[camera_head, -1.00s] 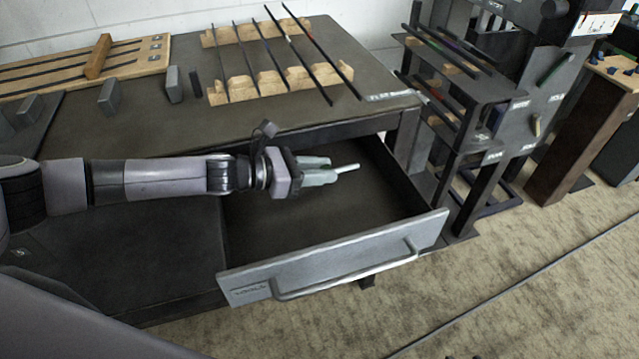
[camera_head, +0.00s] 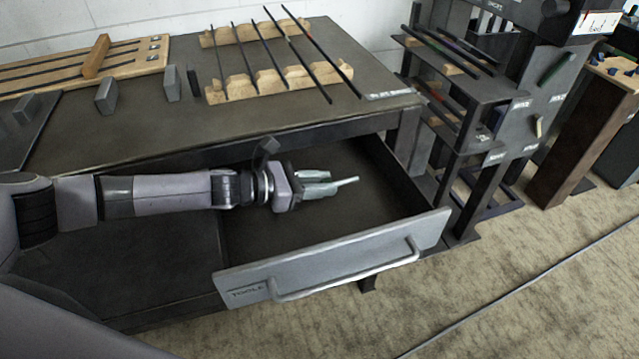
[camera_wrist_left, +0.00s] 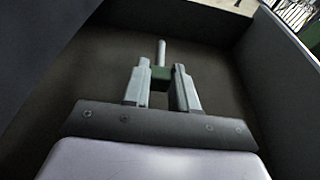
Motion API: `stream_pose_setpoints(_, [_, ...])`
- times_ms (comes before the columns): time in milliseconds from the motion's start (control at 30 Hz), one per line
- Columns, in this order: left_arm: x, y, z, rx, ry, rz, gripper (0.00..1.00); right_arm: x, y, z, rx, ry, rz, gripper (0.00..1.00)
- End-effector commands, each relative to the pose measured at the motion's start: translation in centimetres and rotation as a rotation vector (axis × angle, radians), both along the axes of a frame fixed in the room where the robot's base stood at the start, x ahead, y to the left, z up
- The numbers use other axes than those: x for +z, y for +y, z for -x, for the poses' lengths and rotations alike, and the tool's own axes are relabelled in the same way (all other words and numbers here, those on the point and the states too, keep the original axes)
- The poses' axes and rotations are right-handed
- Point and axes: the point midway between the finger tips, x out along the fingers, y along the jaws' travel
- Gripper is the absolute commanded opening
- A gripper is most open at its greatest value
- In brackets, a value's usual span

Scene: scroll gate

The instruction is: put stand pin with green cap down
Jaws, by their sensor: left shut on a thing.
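The stand pin (camera_wrist_left: 161,53) is a pale, thin rod that sticks out beyond the fingertips in the left wrist view. Its green cap (camera_wrist_left: 161,74) sits between the two fingers. My left gripper (camera_wrist_left: 161,88) is shut on the pin at the cap. In the head view the left gripper (camera_head: 325,183) is inside the open drawer (camera_head: 340,262), and the pin (camera_head: 347,181) points right. I cannot tell whether the pin touches the drawer floor. My right gripper is not in view.
The drawer walls surround the gripper, with bare floor (camera_head: 370,210) to its right. The table top (camera_head: 140,135) above holds wooden racks (camera_head: 240,90) with several dark rods and grey blocks (camera_head: 107,97). A dark shelf stand (camera_head: 480,140) stands at the right.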

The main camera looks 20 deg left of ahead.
Motion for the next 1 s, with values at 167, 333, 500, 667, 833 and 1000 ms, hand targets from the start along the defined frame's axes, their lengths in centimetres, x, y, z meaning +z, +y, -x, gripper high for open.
stream_pose_setpoints(167, [-0.8, 0.1, 0.4, -0.001, 0.013, -0.005, 0.53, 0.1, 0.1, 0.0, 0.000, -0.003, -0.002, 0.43])
stream_pose_setpoints(333, [-0.9, 0.1, 0.4, -0.001, 0.015, -0.007, 0.53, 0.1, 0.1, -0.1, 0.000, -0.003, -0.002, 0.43])
stream_pose_setpoints(500, [-0.2, 0.2, 0.5, -0.001, 0.016, -0.007, 0.53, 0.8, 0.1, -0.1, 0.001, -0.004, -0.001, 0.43])
stream_pose_setpoints(667, [0.7, 1.2, 1.0, 0.003, 0.015, -0.007, 0.53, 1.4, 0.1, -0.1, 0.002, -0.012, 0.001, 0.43])
stream_pose_setpoints(833, [1.7, 3.4, 2.4, 0.004, 0.011, -0.006, 0.53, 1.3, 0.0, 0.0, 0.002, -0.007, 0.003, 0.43])
stream_pose_setpoints(1000, [2.4, 5.0, 3.6, 0.001, 0.008, -0.004, 0.53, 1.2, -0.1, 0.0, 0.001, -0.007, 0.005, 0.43])
